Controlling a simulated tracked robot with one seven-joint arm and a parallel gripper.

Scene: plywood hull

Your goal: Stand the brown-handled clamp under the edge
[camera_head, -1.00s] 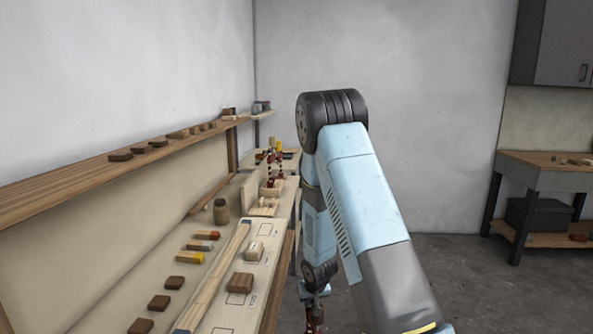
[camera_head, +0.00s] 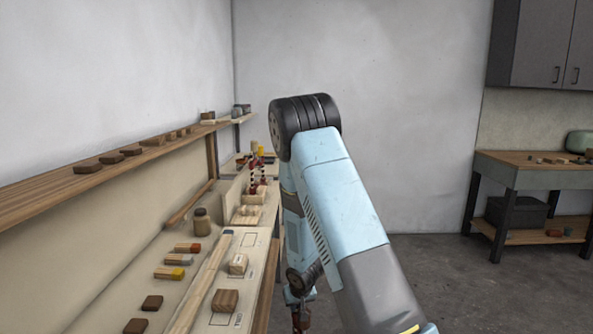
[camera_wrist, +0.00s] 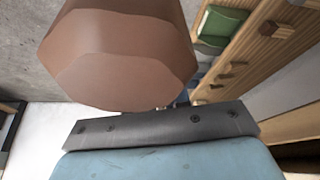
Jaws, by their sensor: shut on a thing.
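The brown-handled clamp fills the upper left of the wrist view, its faceted brown handle (camera_wrist: 120,55) close to the lens. My gripper (camera_head: 300,304) is at the bottom of the head view, beside the bench's right side. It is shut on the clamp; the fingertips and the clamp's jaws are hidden. A small brown part of the clamp (camera_head: 301,321) shows below it. Red-and-dark clamps (camera_head: 262,172) stand upright at the far end of the bench, by the pale wooden work. I cannot make out exactly which edge they grip.
The long bench on the left holds a brown block (camera_head: 225,300), a pale block (camera_head: 238,264), a jar (camera_head: 201,222) and a long wooden strip (camera_head: 205,275). A shelf (camera_head: 110,172) with small blocks runs above it. Open floor (camera_head: 425,280) lies right, before another table (camera_head: 530,167).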

